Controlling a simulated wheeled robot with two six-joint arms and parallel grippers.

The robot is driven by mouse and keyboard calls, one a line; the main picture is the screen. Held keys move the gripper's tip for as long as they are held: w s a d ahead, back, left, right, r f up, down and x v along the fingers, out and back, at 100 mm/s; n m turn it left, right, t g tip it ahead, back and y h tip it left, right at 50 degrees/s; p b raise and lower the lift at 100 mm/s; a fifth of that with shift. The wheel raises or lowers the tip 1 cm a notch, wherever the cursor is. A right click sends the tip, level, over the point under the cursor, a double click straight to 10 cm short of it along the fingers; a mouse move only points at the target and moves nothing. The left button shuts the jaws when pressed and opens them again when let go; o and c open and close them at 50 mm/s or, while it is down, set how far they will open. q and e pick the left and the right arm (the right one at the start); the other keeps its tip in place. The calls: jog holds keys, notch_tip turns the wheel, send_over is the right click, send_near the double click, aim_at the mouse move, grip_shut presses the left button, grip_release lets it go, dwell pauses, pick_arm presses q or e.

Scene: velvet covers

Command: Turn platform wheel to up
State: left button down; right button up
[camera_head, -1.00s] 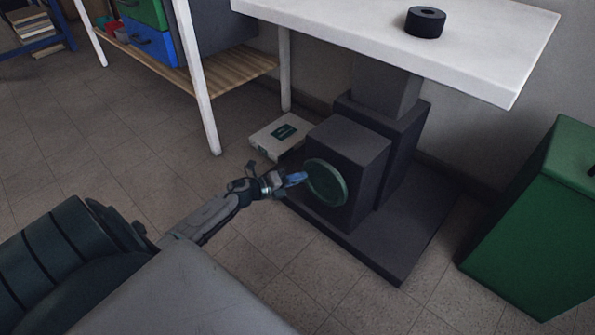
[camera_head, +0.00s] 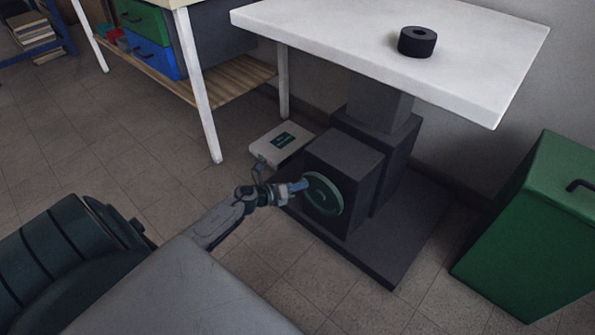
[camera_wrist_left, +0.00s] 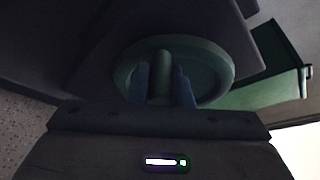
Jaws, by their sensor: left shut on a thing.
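The green platform wheel (camera_head: 323,194) is a round disc on the side of a dark box under the white platform (camera_head: 400,60). In the left wrist view the wheel (camera_wrist_left: 215,72) shows as a green ring with a raised bar, its grip (camera_wrist_left: 163,62), across the middle. My left gripper (camera_head: 303,186) is at the wheel's face, and its blue fingers (camera_wrist_left: 165,88) lie on both sides of the grip, shut on it. My right gripper is not in view.
A green bin (camera_head: 530,230) stands at the right. A shelf table (camera_head: 215,90) with green and blue drawers is at the back left. A pale flat box (camera_head: 281,145) lies on the tiled floor beside the column.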

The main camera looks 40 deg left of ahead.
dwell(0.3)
pick_arm(q)
jog(key=c, duration=1.3)
grip_release()
jog(key=shift+c, duration=0.2)
jog(key=shift+o, duration=0.2)
jog(key=shift+s, duration=0.15)
jog(key=shift+s+a+r, duration=0.15)
jog(key=shift+s, duration=0.1)
jog(key=v, duration=1)
jog(key=shift+p, duration=0.45)
